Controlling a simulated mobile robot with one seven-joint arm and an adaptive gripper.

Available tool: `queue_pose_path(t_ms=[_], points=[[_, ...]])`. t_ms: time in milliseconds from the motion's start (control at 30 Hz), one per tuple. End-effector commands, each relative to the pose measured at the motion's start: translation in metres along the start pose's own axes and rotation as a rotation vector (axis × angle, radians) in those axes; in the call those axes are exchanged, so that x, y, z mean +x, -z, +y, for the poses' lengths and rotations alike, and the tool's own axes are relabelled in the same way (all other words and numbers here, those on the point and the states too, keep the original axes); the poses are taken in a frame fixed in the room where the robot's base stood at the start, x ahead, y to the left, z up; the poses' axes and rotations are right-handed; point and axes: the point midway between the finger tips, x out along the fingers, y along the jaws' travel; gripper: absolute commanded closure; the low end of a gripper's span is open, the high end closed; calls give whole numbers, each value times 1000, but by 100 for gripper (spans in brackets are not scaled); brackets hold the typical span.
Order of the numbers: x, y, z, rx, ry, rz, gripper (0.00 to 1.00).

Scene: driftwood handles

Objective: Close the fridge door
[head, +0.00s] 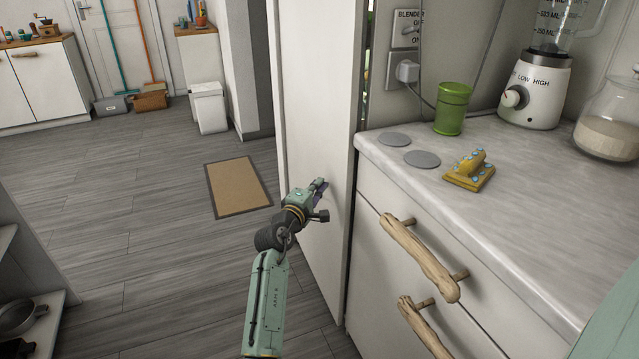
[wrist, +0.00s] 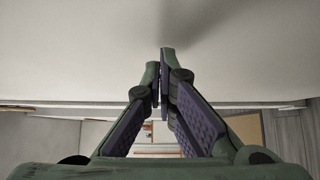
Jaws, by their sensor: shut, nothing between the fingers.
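The fridge door (head: 312,110) is a tall plain white panel in the middle of the head view, left of the counter. Its narrow edge faces the counter, and a thin gap behind it shows a sliver of coloured things, so it looks open. My gripper (head: 322,184) is shut and empty, with its fingertips at the lower part of the door's broad face. In the wrist view, the shut fingers (wrist: 164,52) point at a pale surface (wrist: 80,45), likely the door. I cannot tell whether they touch it. No door handle shows.
A counter (head: 540,205) with driftwood-handled drawers (head: 420,255) stands close on the right. Open grey floor with a brown mat (head: 238,187) lies left.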

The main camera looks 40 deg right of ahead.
Motion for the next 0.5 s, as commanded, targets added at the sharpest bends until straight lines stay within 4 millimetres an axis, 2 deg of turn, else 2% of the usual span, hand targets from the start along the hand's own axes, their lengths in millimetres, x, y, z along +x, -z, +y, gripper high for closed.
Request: queue_pose_path(t_ms=[500], points=[[7, -8, 1, 0, 0, 0, 100]])
